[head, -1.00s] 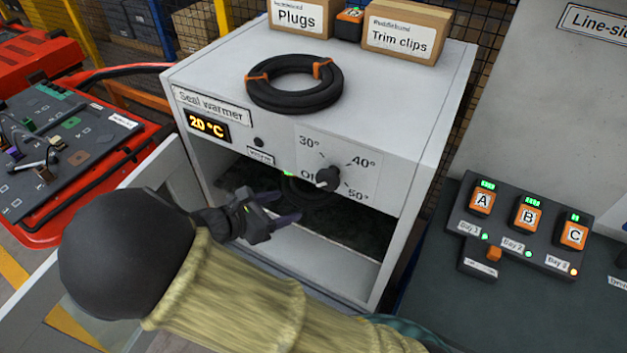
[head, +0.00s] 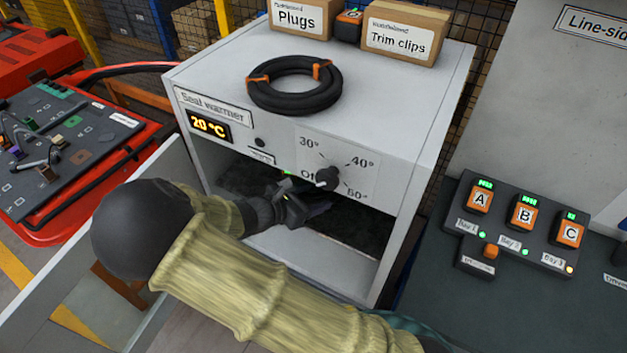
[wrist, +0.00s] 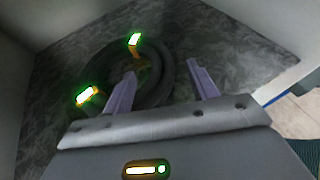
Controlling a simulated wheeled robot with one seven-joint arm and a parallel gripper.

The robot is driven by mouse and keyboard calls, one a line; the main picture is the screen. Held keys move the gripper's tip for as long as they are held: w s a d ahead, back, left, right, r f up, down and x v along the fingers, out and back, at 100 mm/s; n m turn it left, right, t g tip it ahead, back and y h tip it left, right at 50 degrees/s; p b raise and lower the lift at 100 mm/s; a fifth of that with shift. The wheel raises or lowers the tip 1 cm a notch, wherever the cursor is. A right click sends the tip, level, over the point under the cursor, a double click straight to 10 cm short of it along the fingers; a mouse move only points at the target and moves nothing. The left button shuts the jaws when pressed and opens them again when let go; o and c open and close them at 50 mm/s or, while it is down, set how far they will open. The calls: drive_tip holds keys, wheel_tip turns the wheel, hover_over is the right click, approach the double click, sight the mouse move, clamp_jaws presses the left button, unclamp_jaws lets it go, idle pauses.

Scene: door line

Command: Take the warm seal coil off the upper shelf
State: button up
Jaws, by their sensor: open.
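The seal warmer (head: 420,130) stands open at the front, its display (head: 208,125) reading 20 °C. Inside, a black coil with orange ties (wrist: 163,85) lies flat on the dark mottled shelf (wrist: 235,65) in the wrist view. In the head view my gripper and the front panel hide this coil. My gripper (head: 315,207) is inside the opening below the dial; it also shows in the wrist view (wrist: 160,69), open and empty. The coil's right side appears between its fingers, the left finger over the ring's middle; contact cannot be told.
Another black coil (head: 295,104) lies on top of the warmer, before a Plugs box (head: 298,18) and a Trim clips box (head: 400,38). The dial (head: 327,178) is on the front panel. The open door (head: 85,270) stands left. A button panel (head: 525,220) is at right.

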sight(326, 194)
drive_tip(key=p+x, duration=0.1)
drive_tip(key=x, duration=0.4)
drive_tip(key=shift+a, duration=0.1)
idle(0.3)
clamp_jaws()
drive_tip(key=shift+r, duration=0.1)
